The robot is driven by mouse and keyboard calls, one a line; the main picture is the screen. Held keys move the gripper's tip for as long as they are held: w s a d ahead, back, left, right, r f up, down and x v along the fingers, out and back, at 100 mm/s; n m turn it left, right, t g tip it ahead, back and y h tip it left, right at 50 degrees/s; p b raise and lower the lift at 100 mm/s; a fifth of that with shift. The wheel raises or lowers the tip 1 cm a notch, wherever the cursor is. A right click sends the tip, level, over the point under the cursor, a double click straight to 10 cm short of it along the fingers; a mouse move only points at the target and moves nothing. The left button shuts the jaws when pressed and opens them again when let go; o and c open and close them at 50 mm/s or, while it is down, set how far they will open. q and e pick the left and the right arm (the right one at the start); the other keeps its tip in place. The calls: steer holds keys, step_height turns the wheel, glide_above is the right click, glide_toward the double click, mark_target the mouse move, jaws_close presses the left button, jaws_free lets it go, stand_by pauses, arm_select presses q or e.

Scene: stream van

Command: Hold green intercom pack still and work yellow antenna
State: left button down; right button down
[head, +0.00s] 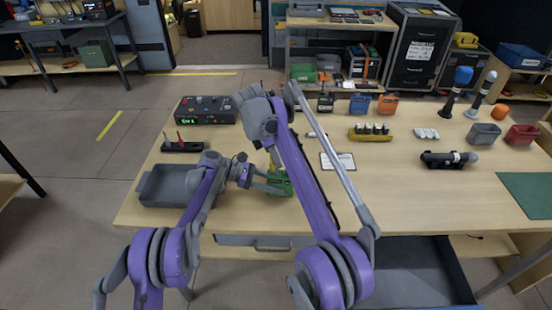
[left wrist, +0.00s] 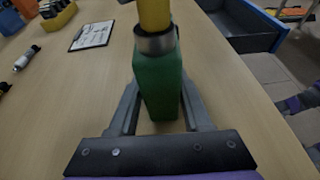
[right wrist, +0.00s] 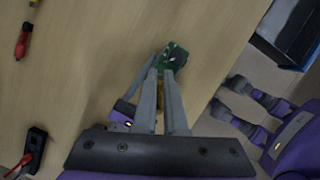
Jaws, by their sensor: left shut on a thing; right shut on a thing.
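The green intercom pack (head: 283,186) stands at the front middle of the bench. In the left wrist view the pack (left wrist: 158,88) stands between the fingers of my left gripper (left wrist: 158,110), which is shut on its body. A grey collar (left wrist: 155,42) sits on the pack's top, and the yellow antenna (left wrist: 153,14) rises from it. In the right wrist view my right gripper (right wrist: 166,74) is shut on the antenna, with the pack (right wrist: 176,54) just beyond its fingertips. Yellow shows between the fingers. The antenna's full length is hidden.
A grey tray (head: 163,202) lies left of the pack, with a black control box (head: 205,110) behind. A clipboard (head: 338,162) and a yellow battery holder (head: 371,134) lie to the right. A drawer (head: 405,272) is open below the bench. Bare bench top lies right of the pack.

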steer(key=shift+s+m+g, duration=0.1)
steer(key=shift+m+g, duration=0.2)
steer(key=shift+m, duration=0.5)
steer(key=c, duration=0.9)
jaws_free()
